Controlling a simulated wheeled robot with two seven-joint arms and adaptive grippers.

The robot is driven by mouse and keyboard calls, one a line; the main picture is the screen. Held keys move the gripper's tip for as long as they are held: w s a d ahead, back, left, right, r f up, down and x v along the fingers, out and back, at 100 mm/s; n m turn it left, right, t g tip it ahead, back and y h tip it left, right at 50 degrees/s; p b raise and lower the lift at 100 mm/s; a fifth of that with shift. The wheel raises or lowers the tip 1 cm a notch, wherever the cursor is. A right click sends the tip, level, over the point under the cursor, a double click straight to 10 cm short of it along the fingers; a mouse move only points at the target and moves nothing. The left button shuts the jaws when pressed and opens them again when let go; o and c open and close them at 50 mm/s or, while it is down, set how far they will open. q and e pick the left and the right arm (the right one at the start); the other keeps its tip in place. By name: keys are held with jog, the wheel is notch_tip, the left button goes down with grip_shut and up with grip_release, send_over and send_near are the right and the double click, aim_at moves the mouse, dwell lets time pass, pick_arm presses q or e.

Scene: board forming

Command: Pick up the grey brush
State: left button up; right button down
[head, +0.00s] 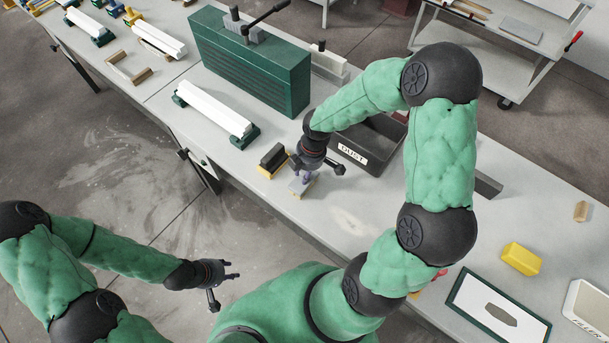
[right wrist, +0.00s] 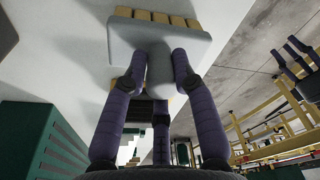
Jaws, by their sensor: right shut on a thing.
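The grey brush (head: 299,189) has a grey body and handle with tan bristles. It is at the near edge of the table in the head view, below my right gripper (head: 306,177). In the right wrist view the brush (right wrist: 155,42) is at the top, with its handle between the purple fingers of my right gripper (right wrist: 160,70). The gripper is shut on the handle. I cannot tell whether the bristles touch the table. My left gripper (head: 232,271) is empty, its fingers apart, in front of the table and away from the brush.
A black block on a yellow base (head: 272,160) stands just left of the brush. A black tray labelled DUST (head: 352,153) is behind it to the right. A white bar on green supports (head: 213,108) and a large green box (head: 250,67) stand further back. A yellow block (head: 521,259) lies right.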

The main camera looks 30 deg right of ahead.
jog(key=shift+w+r, duration=0.1)
jog(key=shift+r, duration=0.5)
notch_tip(320, 180, up, 2)
jog(key=shift+r+p, duration=0.25)
jog(key=shift+p, duration=0.15)
jog(key=s+a+r+p, duration=0.2)
jog(key=s+r, duration=0.7)
jog(key=s, duration=0.5)
jog(key=shift+a+r, duration=0.15)
jog(key=shift+a, duration=0.15)
